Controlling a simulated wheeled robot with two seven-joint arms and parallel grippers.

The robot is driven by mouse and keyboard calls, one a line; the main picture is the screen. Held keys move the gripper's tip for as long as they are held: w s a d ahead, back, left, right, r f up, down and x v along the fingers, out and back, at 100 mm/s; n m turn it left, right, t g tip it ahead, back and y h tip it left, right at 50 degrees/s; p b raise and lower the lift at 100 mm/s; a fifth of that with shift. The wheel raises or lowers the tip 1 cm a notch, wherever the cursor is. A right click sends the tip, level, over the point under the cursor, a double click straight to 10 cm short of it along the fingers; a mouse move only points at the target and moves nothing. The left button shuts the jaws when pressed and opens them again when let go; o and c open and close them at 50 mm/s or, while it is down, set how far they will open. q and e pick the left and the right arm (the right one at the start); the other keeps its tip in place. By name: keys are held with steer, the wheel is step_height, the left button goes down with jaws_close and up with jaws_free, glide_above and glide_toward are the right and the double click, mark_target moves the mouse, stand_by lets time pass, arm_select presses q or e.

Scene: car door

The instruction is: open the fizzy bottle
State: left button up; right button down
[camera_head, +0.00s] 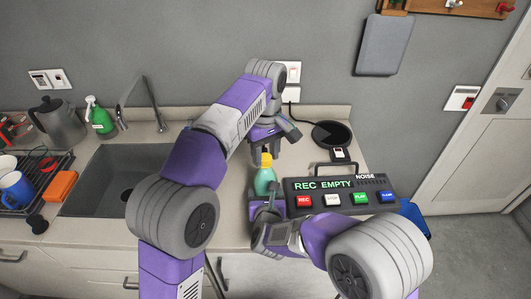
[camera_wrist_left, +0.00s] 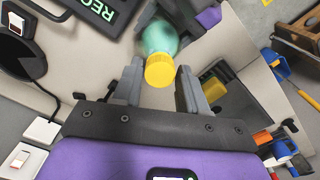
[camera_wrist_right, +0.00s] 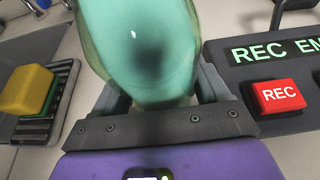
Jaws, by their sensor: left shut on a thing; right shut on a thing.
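The fizzy bottle (camera_head: 264,181) is greenish and see-through with a yellow cap (camera_head: 266,160). It stands upright at the counter's front, and the cap is on it. My left gripper (camera_head: 268,151) comes down from behind and above. In the left wrist view its two fingers are on either side of the cap (camera_wrist_left: 160,70), shut on it. My right gripper (camera_head: 268,205) is low in front of the bottle. In the right wrist view its fingers are shut around the bottle's body (camera_wrist_right: 145,45). The contact faces of the fingers are partly hidden.
A black recorder box (camera_head: 325,184) with coloured buttons stands close right of the bottle. A round black pad (camera_head: 332,133) lies behind it. The sink (camera_head: 112,180) is at left, with a green spray bottle (camera_head: 99,118) behind it. A yellow-green sponge (camera_wrist_right: 27,90) lies near the bottle.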

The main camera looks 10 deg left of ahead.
mark_target(266, 157)
arm_select(q)
steer(key=n, duration=0.5)
steer(key=shift+n, duration=0.3)
steer(key=shift+r, duration=0.1)
steer(key=shift+r, duration=1)
steer(key=shift+r, duration=2)
arm_select(e)
jaws_free()
